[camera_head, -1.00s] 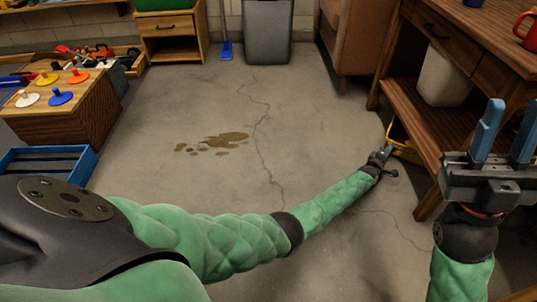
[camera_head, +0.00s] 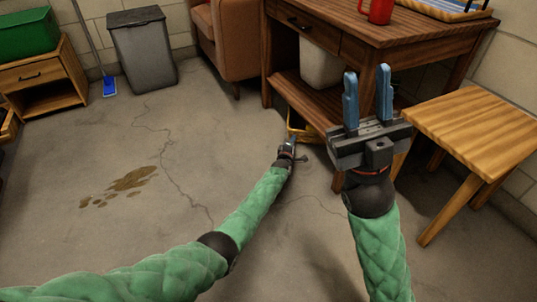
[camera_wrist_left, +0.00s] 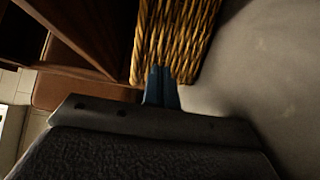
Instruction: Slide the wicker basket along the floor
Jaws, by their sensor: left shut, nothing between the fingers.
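The wicker basket (camera_head: 299,124) shows only in part in the head view, low by the desk's near left leg. My left gripper (camera_head: 291,141) is down near the floor at the basket's near side and hides part of it. In the left wrist view the basket's woven wall (camera_wrist_left: 178,35) fills the top middle. The blue fingertips (camera_wrist_left: 160,76) are shut together with nothing between them, right at the basket's lower edge; I cannot tell if they touch it. My right gripper (camera_head: 367,98) is raised in front of the desk, its two blue fingers apart, open and empty.
The wooden desk (camera_head: 345,30) with a low shelf (camera_head: 318,100) stands beside the basket, a white bin (camera_head: 320,66) under it. A wooden stool (camera_head: 480,125) is at the right. An armchair (camera_head: 230,40) and grey bin (camera_head: 143,50) stand behind. Open floor lies left, with a brown stain (camera_head: 125,186).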

